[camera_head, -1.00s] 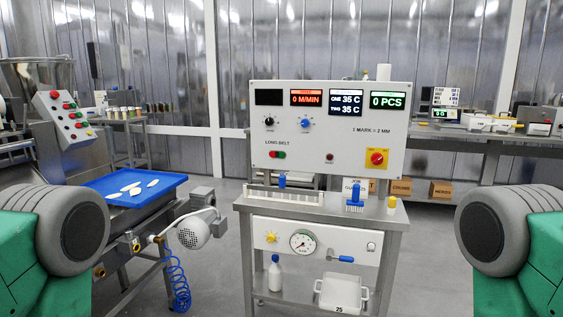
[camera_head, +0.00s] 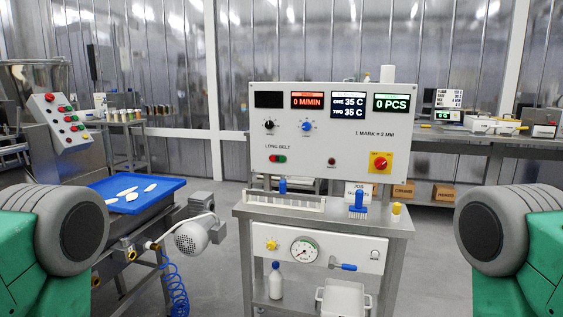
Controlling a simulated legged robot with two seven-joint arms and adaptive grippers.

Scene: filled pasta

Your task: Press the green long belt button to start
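The white control panel (camera_head: 340,145) stands upright on a steel stand in the middle of the view. Under the LONG BELT label (camera_head: 278,146) at its lower left are two small buttons side by side, a red one (camera_head: 273,158) and the green long belt button (camera_head: 282,158). Nothing covers them. The red speed display (camera_head: 308,100) reads 0 M/MIN and the green display (camera_head: 391,102) reads 0 PCS. Neither gripper is in view; only green and grey parts of my arms show at the left and right edges.
Below the panel is a steel shelf with a blue brush (camera_head: 358,205) and a yellow-capped item (camera_head: 396,212). Left is a blue tray (camera_head: 152,203) with pale pasta pieces, near a motor (camera_head: 192,238). Another button box (camera_head: 60,122) stands farther left. Open floor lies right of the stand.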

